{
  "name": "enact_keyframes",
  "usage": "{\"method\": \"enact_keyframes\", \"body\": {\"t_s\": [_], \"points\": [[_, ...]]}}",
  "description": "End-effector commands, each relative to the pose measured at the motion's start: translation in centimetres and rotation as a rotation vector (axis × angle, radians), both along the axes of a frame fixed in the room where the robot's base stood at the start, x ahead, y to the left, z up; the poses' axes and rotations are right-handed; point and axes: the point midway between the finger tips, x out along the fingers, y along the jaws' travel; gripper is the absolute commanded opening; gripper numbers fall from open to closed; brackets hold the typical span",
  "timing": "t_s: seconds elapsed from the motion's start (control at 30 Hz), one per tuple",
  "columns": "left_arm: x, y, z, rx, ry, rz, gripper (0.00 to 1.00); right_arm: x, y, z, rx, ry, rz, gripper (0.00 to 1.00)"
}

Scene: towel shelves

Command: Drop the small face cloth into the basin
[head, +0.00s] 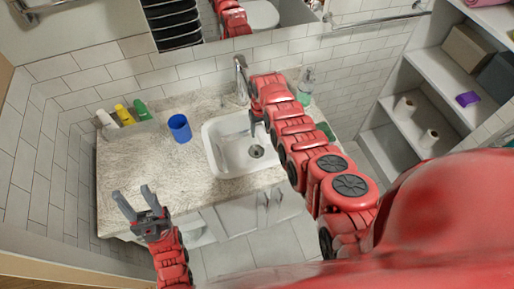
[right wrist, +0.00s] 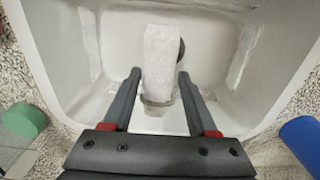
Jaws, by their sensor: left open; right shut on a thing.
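The white basin (head: 212,155) is set into the speckled counter, with a drain in its floor. It also fills most of the right wrist view (right wrist: 62,50). My right gripper (right wrist: 159,76) is over the basin, its fingers on either side of a pale, narrow folded cloth (right wrist: 160,52), and is shut on it. The cloth hangs over the basin interior; I cannot tell whether it touches the bottom. In the head view my right arm covers the cloth and most of this gripper. My left gripper (head: 132,198) is open and empty near the counter's front left edge.
A blue cup (head: 180,128) stands left of the basin. Several bottles (head: 124,114) stand at the back left. The faucet (head: 241,75) rises behind the basin. Shelves at right hold boxes, rolls and a purple item (head: 467,98). The counter's left front is clear.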

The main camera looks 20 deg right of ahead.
Motion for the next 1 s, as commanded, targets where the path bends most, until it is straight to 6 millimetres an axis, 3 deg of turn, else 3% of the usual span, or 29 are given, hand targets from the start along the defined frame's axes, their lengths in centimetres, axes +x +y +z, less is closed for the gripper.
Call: {"method": "enact_keyframes", "body": {"t_s": [0.17, 0.2, 0.4, 0.77, 1.0], "points": [[0.0, 0.0, 0.1, 0.000, 0.000, 0.000, 0.50, 0.0, 0.0, 0.1, 0.000, 0.000, 0.000, 0.05], [0.0, 0.0, 0.1, 0.000, 0.000, 0.000, 0.50, 0.0, 0.0, 0.1, 0.000, 0.000, 0.000, 0.60], [0.0, 0.0, 0.1, 0.000, 0.000, 0.000, 0.50, 0.0, 0.0, 0.1, 0.000, 0.000, 0.000, 0.94], [0.0, 0.0, 0.0, 0.000, 0.000, 0.000, 0.50, 0.0, 0.0, 0.2, 0.000, 0.001, 0.000, 0.94], [0.0, 0.0, -0.4, 0.000, 0.000, 0.000, 0.50, 0.2, 0.0, 1.9, 0.000, -0.002, 0.000, 0.94]]}}
